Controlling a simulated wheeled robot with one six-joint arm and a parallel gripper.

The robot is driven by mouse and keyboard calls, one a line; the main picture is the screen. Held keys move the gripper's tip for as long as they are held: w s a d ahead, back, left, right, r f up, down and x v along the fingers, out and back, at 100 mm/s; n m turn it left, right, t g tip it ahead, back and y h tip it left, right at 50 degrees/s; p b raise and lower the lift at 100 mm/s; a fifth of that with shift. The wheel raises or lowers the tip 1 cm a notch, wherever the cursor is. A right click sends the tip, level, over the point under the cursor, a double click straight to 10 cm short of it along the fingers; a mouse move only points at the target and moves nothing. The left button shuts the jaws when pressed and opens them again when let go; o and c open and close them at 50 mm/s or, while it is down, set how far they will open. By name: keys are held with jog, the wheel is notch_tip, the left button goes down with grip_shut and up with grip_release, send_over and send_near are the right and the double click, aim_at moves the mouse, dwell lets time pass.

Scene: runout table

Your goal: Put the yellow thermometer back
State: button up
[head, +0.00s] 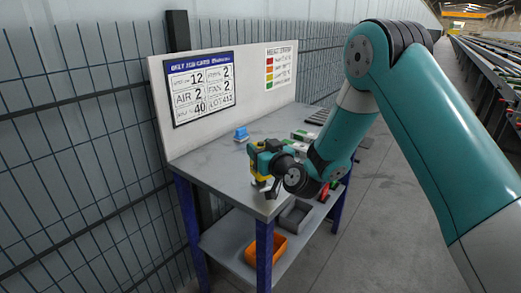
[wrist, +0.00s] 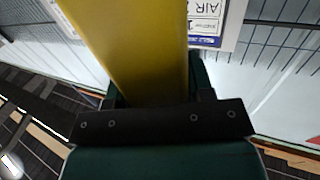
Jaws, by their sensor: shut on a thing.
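The yellow thermometer (wrist: 135,45) fills the upper middle of the wrist view, held between the dark green fingers of my gripper (wrist: 157,88). In the head view my gripper (head: 264,162) is over the near end of the table, shut on the thermometer, and small patches of yellow (head: 255,164) show around it. The fingers and wrist hide most of the thermometer there. I cannot tell whether its lower end touches the tabletop (head: 215,166).
A blue block (head: 241,134) lies on the table near the back board (head: 160,100). Small white and green items (head: 303,135) stand behind my wrist. An orange bin (head: 265,249) and a grey bin (head: 295,216) sit on the lower shelf. The left tabletop is clear.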

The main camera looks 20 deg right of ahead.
jog(key=o, duration=1)
